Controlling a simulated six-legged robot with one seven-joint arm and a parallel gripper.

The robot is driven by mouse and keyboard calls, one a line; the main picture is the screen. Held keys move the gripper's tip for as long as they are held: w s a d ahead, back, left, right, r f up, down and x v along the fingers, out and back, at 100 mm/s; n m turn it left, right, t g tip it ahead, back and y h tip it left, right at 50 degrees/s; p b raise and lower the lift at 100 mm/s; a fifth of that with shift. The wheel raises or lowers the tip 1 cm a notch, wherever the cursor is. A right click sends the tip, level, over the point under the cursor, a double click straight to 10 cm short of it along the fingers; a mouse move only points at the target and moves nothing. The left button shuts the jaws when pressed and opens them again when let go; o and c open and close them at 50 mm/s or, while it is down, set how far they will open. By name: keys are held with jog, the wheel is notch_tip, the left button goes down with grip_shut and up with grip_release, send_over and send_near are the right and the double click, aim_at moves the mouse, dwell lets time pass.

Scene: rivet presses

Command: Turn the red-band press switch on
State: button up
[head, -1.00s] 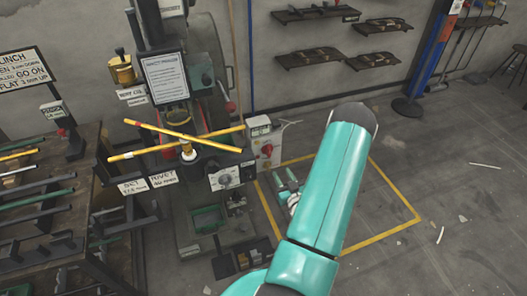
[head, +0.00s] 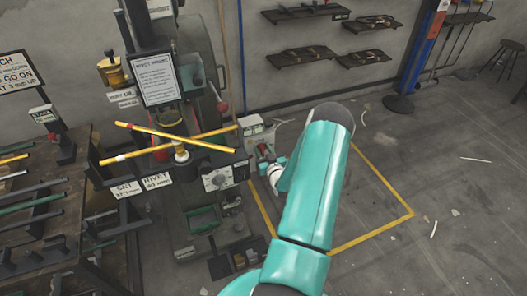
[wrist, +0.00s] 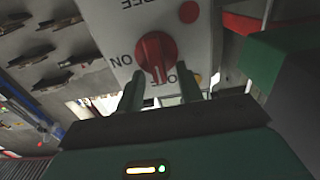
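The red rotary switch (wrist: 157,52) sits on a white box face in the wrist view, with ON printed to its left and OFF below it. Pale marks on its handle point down toward OFF. My gripper (wrist: 160,88) is open, its two green fingers apart just below the knob, one on either side; I cannot tell whether they touch it. In the head view the white switch box (head: 252,128) stands right of the press (head: 188,75), and my gripper (head: 268,163) is in front of it, covering most of the knob.
Crossed yellow rods (head: 170,140) lie across the press left of the box. A dark rack (head: 40,215) with bars stands at the left. A smaller red button (wrist: 189,12) is near the knob. The floor at right is mostly clear.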

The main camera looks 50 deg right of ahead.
grip_shut()
jog(key=shift+m, duration=0.3)
jog(key=m, duration=0.4)
jog(key=shift+s+d+f, duration=0.1)
jog(key=shift+s+d, duration=0.1)
jog(key=shift+d, duration=0.2)
jog(key=m, duration=0.4)
jog(key=shift+s+d+f+m, duration=0.15)
jog(key=shift+d+f+m, duration=0.1)
jog(key=shift+m, duration=0.15)
jog(key=m, duration=0.4)
jog(key=shift+s+d+f, duration=0.1)
jog(key=shift+d+f, duration=0.05)
jog(key=shift+f, duration=0.2)
jog(key=shift+f+m, duration=0.2)
jog(key=shift+m, duration=0.9)
jog(key=shift+f+m, duration=0.15)
jog(key=shift+m, duration=0.95)
